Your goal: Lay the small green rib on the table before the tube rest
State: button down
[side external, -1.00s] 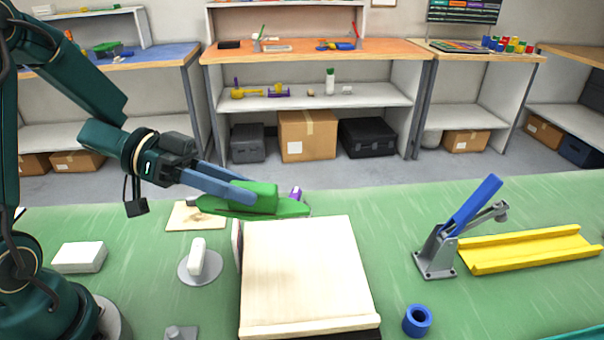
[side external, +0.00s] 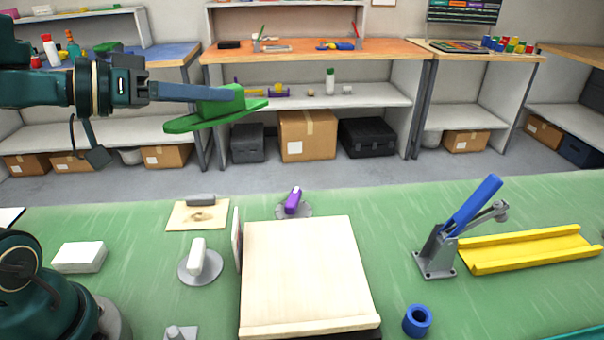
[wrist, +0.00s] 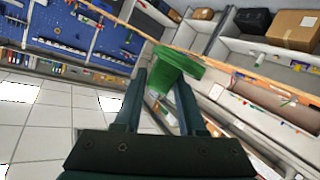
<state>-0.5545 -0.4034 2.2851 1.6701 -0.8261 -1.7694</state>
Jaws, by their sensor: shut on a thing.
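The green rib (side external: 222,104), a flat pointed plate with a raised block, is in my gripper (side external: 232,93), high above the back left of the green table (side external: 400,210). My gripper is shut on the block, and the plate hangs below the fingers, slightly tilted. In the wrist view the rib (wrist: 178,62) sits between the tips of my two fingers (wrist: 162,82). A yellow trough (side external: 530,250), which looks like the tube rest, lies at the right of the table, far from the rib.
A pale wooden board (side external: 305,270) fills the middle front. A grey clamp with a blue handle (side external: 460,225) stands left of the trough. A blue ring (side external: 417,320), a white block (side external: 79,257) and a purple-handled tool (side external: 293,202) also lie there. Table in front of the trough is clear.

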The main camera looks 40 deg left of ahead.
jog(key=shift+d, duration=0.25)
jog(key=s+d+f+m+g+h, duration=0.2)
jog(key=d+f+m+g+h, duration=0.5)
jog(key=f+m+h, duration=0.1)
notch_tip(320, 180, down, 3)
jog(key=shift+s+d+r+m, duration=0.15)
jog(key=shift+s+m, duration=0.15)
jog(key=shift+m, duration=0.2)
send_over(298, 307)
notch_tip(298, 307, down, 7)
jog(key=shift+d+f, duration=0.1)
jog(key=shift+f, duration=1.85)
jog(key=shift+c, duration=2.4)
grip_release()
jog(key=shift+r, duration=0.1)
